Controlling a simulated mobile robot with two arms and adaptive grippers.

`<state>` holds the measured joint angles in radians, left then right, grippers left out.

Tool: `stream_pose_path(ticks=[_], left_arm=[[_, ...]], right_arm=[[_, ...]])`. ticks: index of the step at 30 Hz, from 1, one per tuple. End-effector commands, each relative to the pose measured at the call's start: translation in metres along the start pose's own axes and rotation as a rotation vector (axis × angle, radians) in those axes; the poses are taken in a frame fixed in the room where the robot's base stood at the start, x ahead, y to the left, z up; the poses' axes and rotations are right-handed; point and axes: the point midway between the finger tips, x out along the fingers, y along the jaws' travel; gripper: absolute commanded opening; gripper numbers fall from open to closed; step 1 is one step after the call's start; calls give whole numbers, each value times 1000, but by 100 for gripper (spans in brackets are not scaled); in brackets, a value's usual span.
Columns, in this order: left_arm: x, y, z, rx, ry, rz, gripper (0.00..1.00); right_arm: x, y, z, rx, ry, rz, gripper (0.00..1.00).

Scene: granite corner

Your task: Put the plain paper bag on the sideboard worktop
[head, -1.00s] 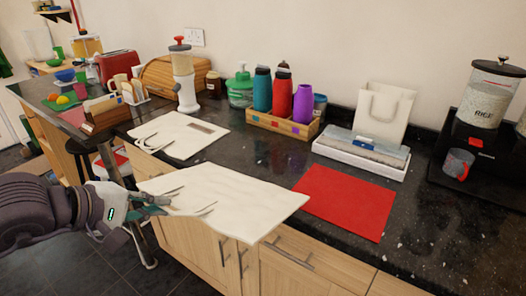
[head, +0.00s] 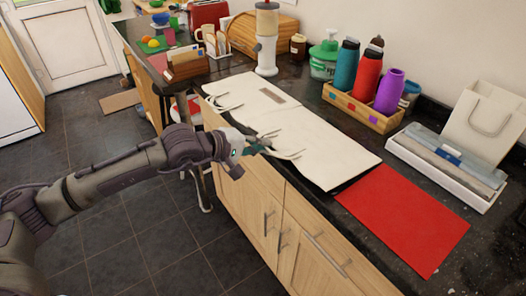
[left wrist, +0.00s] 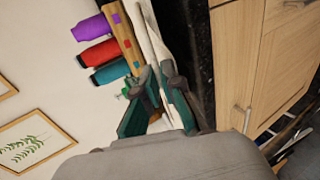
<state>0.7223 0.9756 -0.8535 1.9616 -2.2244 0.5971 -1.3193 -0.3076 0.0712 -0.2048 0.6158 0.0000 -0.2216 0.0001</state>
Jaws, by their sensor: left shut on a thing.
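The plain paper bag (head: 325,148) is flat and cream-white, with no label on its visible face. My left gripper (head: 262,147) is shut on its handle end, at the worktop's front edge. The bag spreads over the dark sideboard worktop (head: 312,100), between a labelled bag and a red mat. A dark strip shows under its near right corner; I cannot tell whether it rests fully on the stone. In the left wrist view the bag (left wrist: 152,40) shows edge-on beyond the fingers (left wrist: 160,85). My right gripper is not in view.
A similar flat bag with a brown label (head: 250,95) lies just left. The red mat (head: 408,218) lies right. Behind are a wooden bottle crate (head: 362,108), a white tray (head: 440,170) and an upright white bag (head: 485,118). A white-based dispenser (head: 266,45) stands at the back left.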

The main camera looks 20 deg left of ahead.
Motion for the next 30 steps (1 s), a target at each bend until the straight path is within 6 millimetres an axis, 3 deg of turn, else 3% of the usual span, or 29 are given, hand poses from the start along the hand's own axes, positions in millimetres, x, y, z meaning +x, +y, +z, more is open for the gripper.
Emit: stream_pose_path(ticks=[5, 12, 19, 21, 24, 30], left_arm=[[10, -7, -5, -1, 0, -1, 0], [23, -35, -4, -1, 0, -2, 0], [25, -38, -4, 1, 0, 0, 0], [25, -38, -4, 1, 0, -1, 16], [25, -38, -4, 1, 0, -1, 31], [24, -38, -4, 0, 0, 0, 31]], right_arm=[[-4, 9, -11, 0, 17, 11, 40], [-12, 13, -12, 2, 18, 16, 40], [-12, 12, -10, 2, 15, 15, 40], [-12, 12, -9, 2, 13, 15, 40], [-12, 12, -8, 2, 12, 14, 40], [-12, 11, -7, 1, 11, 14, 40]])
